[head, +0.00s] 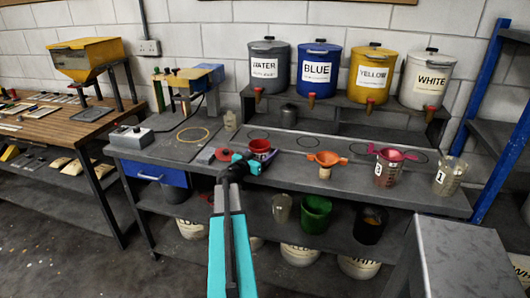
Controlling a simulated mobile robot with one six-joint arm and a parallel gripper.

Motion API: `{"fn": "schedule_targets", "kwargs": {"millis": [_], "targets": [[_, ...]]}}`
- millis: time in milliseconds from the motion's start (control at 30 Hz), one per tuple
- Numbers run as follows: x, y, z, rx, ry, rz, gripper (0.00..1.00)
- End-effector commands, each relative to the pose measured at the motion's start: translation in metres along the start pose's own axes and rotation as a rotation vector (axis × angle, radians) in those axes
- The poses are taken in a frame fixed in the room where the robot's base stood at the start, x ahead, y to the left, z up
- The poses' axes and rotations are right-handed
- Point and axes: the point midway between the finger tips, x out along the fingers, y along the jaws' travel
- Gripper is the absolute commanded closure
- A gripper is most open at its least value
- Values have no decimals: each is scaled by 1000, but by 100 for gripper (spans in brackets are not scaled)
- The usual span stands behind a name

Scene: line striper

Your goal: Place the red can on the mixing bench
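A small red can (262,147) with a dark inside is upright at the front middle of the mixing bench (330,182). My gripper (252,160) reaches in over the bench's front edge, with its teal fingers right at the near left side of the can. The can's lower part is partly hidden by the gripper. I cannot tell whether the fingers are closed on it, or whether its base touches the bench top.
An orange funnel (327,159), a red-tinted cup (386,168) and a clear beaker (449,176) stand to the right. Labelled paint drums (318,70) stand on the rear shelf. A grey box (131,136) sits at the left. A metal-topped block (462,258) is at the front right.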

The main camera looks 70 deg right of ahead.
Motion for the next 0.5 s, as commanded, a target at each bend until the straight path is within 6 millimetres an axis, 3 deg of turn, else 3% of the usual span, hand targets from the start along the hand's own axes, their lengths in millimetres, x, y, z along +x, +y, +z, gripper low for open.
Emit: {"fn": "schedule_targets", "kwargs": {"millis": [300, 333, 433, 500], "targets": [[0, 1, 2, 0, 2, 1, 77], [0, 1, 2, 0, 0, 1, 30], [1, 1, 2, 0, 0, 1, 14], [1, 1, 2, 0, 0, 1, 14]]}}
